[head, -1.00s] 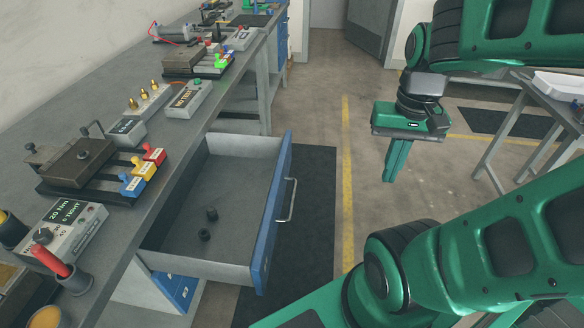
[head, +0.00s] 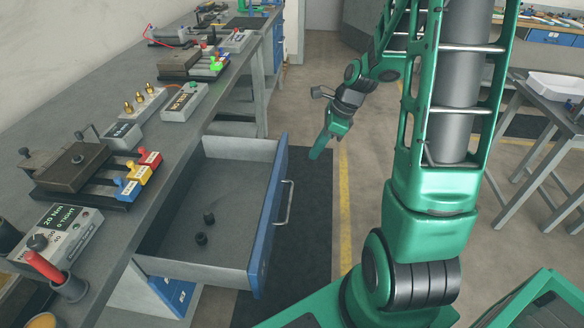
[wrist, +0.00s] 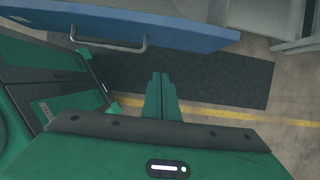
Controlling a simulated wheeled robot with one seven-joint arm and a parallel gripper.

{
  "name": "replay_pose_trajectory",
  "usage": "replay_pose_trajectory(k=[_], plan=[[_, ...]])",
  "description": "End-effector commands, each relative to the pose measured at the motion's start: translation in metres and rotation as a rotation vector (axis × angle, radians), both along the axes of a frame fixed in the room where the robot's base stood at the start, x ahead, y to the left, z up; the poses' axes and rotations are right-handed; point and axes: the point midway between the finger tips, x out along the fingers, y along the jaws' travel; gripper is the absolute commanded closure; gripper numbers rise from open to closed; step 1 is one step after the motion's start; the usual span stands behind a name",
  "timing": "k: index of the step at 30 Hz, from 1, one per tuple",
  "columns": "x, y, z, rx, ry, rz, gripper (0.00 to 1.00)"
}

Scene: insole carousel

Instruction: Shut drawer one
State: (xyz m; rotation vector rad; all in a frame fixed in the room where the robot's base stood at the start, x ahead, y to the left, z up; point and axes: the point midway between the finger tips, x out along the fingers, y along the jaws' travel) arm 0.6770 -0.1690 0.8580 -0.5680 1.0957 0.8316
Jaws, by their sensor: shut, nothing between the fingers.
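The open drawer (head: 218,203) sticks out from under the workbench in the head view, with a blue front (head: 268,215) and a metal bar handle (head: 286,203). Two small dark cylindrical parts (head: 205,228) lie on its floor. In the wrist view the blue front (wrist: 175,28) and handle (wrist: 108,44) show near the top. My gripper (head: 317,155) is shut and empty, out beyond the far end of the drawer front and apart from it. In the wrist view its fingers (wrist: 161,88) are together over the dark mat. No drawer number is readable.
The workbench (head: 165,150) runs along the left, with a torque box (head: 55,238), a fixture with coloured clamps (head: 90,172) and several other devices. A dark floor mat (head: 305,240) lies before the drawer. A table with a white tray (head: 556,87) stands at right.

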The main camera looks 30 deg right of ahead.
Motion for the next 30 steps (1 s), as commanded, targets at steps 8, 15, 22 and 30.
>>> replay_pose_trajectory(k=[8, 15, 22, 30], plan=[[0.007, 0.011, -0.031, 0.008, 0.005, -0.008, 1.0], [0.016, 0.023, -0.072, 0.007, 0.006, -0.008, 1.0], [0.031, 0.041, -0.093, 0.004, 0.001, -0.005, 1.0], [0.045, 0.06, -0.093, 0.004, 0.0, -0.01, 1.0]])
